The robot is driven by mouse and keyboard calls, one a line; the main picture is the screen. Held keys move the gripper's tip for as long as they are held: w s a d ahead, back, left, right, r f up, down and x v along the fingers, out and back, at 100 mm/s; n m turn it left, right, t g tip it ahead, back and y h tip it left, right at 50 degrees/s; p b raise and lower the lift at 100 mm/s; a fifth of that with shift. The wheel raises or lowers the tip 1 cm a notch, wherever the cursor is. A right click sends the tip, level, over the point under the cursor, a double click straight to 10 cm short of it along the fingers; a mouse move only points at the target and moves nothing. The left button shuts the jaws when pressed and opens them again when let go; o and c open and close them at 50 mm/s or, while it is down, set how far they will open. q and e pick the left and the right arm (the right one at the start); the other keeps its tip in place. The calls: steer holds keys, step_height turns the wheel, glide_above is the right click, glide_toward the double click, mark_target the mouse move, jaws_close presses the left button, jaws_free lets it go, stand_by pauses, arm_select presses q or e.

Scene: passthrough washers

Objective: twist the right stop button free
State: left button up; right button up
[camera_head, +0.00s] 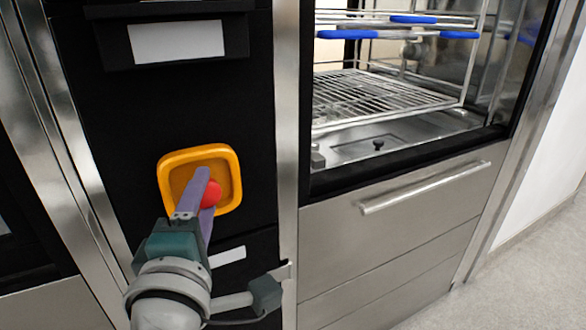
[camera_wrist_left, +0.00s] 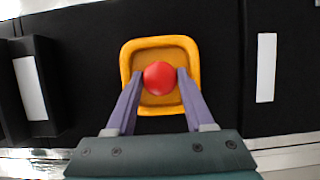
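The right stop button is a round red knob (camera_head: 210,194) on a square yellow-orange housing (camera_head: 236,176), mounted on a black panel. In the left wrist view the red button (camera_wrist_left: 159,78) sits near the middle of the yellow housing (camera_wrist_left: 160,42). My left gripper (camera_head: 206,192) reaches up to it from below. Its purple fingers stand apart on either side of the button, as the left wrist view (camera_wrist_left: 160,77) shows. The fingertips lie very close to its sides; I cannot tell whether they press on it. In the head view a finger covers part of the button. My right gripper is not in view.
A washer with a glass window and wire racks (camera_head: 385,95) stands to the right. Below it is a steel drawer front with a bar handle (camera_head: 425,188). A white label (camera_head: 178,42) is above the button. Open floor (camera_head: 535,270) shows at the lower right.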

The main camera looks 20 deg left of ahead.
arm_select(q)
jaws_close()
steer(key=m+g+p, duration=0.1)
steer(key=m+p, duration=0.1)
steer(key=p, duration=0.3)
steer(key=m+g+p, duration=0.1)
steer(key=m+p, duration=0.2)
steer(key=p, duration=0.1)
steer(key=shift+d+r+m+p, duration=0.1)
steer(key=shift+r+m+p, duration=0.1)
steer(key=shift+m+p, duration=0.15)
steer(key=shift+g, duration=0.3)
steer(key=shift+o, duration=1)
jaws_free()
